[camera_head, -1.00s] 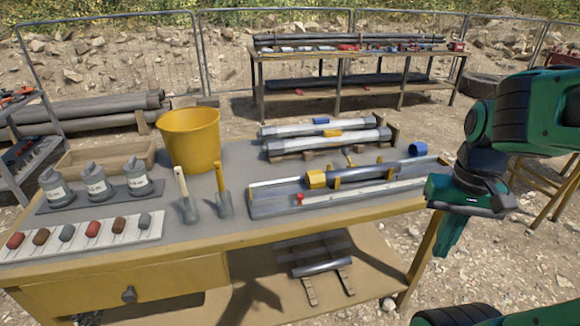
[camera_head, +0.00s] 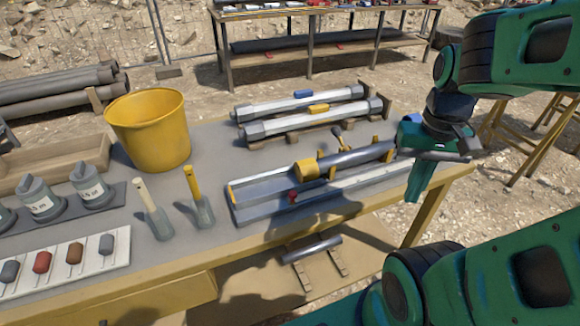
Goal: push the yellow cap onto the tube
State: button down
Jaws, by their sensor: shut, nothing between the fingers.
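The yellow cap (camera_head: 305,169) is at the left end of the dark grey tube (camera_head: 362,157), in the grey tray (camera_head: 260,212) on the workbench. The tube lies in yellow holders, roughly level. I cannot tell how far the cap sits over the tube's end. My gripper (camera_head: 415,196) is shut and empty, pointing down. In the picture it is just right of the tube's right end, well away from the cap, and it covers the tray's right end.
A red knob (camera_head: 292,196) is at the tray's front. Two pale capped tubes (camera_head: 310,115) lie behind the tray. A wooden stool (camera_head: 535,140) is at the right.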

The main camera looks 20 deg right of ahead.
jog(key=n, duration=2.7)
send_near(306, 171)
jog(key=w+a+f, duration=0.1)
jog(key=a, duration=0.6)
notch_tip(306, 171, down, 9)
jog(key=shift+w+d+f, duration=0.1)
jog(key=shift+d, duration=0.05)
jog(key=shift+w+d, duration=0.15)
jog(key=shift+d, duration=0.45)
jog(key=shift+w+d, duration=0.15)
jog(key=shift+d, duration=0.4)
jog(key=shift+w+d, duration=0.2)
jog(key=shift+d, duration=0.6)
